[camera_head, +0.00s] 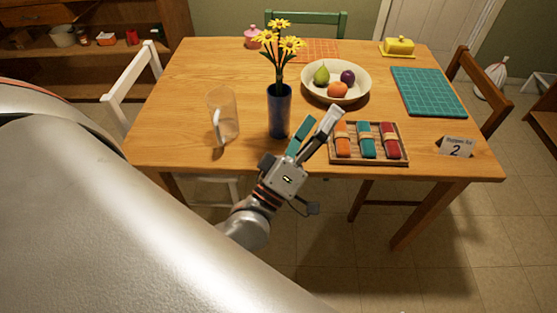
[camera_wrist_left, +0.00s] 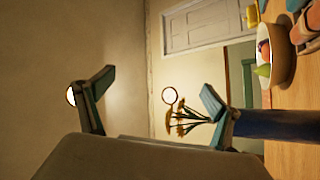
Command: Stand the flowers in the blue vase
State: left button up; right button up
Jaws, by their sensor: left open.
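The yellow flowers (camera_head: 281,40) stand upright in the blue vase (camera_head: 279,112), their stems going down into its mouth. The vase stands upright on the table, left of the middle. My left gripper (camera_head: 321,114) is open and empty, just to the right of and in front of the vase, apart from the flowers. In the left wrist view, which is turned sideways, the flowers (camera_wrist_left: 184,118) and the vase (camera_wrist_left: 270,125) show beyond one finger of my left gripper (camera_wrist_left: 158,84). My right gripper is out of view.
A glass pitcher (camera_head: 224,108) stands left of the vase. A fruit bowl (camera_head: 313,92) is behind it, and a tray (camera_head: 370,161) of rolled napkins lies to the right of the gripper. A teal mat (camera_head: 428,92) and a number card (camera_head: 456,147) are farther right.

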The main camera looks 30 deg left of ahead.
pick_arm(q)
jog(key=s+d+f+m+g+h, duration=0.2)
jog(key=s+f+m+g, duration=0.3)
jog(key=f, duration=0.7)
jog(key=d+f+m+g+h, duration=0.1)
jog(key=f+m+g, duration=0.35)
jog(key=f, duration=0.75)
jog(key=s+a+f+m+g+y, duration=0.1)
jog(key=s+a+f+m, duration=0.1)
jog(key=s+f, duration=0.2)
jog(key=s+a+f+m+g+y, duration=0.1)
jog(key=s+a+f+m+g, duration=0.1)
jog(key=f, duration=0.7)
jog(key=shift+s+f+m, duration=0.35)
jog(key=shift+s+m, duration=0.3)
jog(key=shift+s, duration=0.6)
jog(key=shift+d+r+p, duration=0.1)
jog(key=shift+r+p, duration=0.25)
jog(key=shift+p, duration=0.1)
